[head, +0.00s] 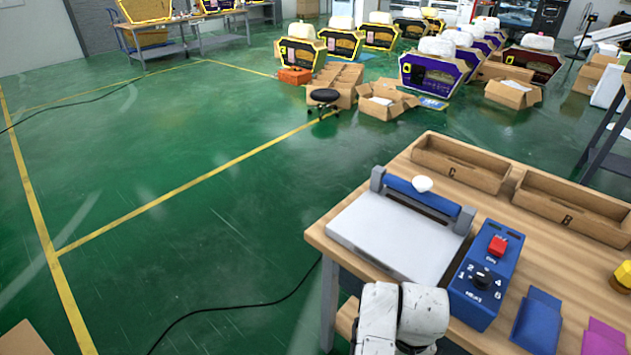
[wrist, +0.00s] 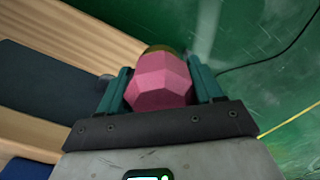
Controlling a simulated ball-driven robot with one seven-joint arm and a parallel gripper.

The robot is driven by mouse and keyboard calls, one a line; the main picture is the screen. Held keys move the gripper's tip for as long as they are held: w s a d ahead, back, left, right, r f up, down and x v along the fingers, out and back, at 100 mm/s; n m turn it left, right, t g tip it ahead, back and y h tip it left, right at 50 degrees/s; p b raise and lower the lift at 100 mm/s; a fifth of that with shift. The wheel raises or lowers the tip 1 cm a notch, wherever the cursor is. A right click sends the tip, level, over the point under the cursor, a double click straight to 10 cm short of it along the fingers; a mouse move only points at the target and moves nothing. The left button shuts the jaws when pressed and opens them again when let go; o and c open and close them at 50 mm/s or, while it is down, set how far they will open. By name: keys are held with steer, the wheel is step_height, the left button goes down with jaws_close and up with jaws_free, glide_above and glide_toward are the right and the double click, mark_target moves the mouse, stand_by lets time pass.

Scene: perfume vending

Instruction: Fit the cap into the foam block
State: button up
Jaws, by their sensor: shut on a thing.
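In the wrist view my gripper (wrist: 158,80) is shut on a pink faceted cap (wrist: 160,86), with one teal finger on each side. An olive-gold part shows at the cap's far end. The cap is held near the edge of a wooden surface, with green floor beyond it. In the head view my pale arm (head: 402,318) is at the table's front edge, and the cap is hidden. I cannot make out a foam block in either view.
The wooden table holds a sealing machine (head: 400,236) with a blue control box (head: 487,275). Blue (head: 538,322) and magenta (head: 603,338) pouches lie to its right, near a yellow faceted piece (head: 624,276). Wooden bins C (head: 460,163) and B (head: 570,208) stand behind.

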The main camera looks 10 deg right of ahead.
steer(key=shift+w+a+f+n, duration=0.7)
steer(key=shift+w+a+n, duration=0.1)
steer(key=shift+w+n, duration=0.15)
steer(key=shift+w+d+r, duration=0.25)
steer(key=shift+w+d, duration=0.05)
steer(key=shift+d, duration=0.15)
steer(key=shift+f, duration=0.1)
steer(key=shift+s+a+f, duration=0.15)
steer(key=shift+s+a, duration=0.3)
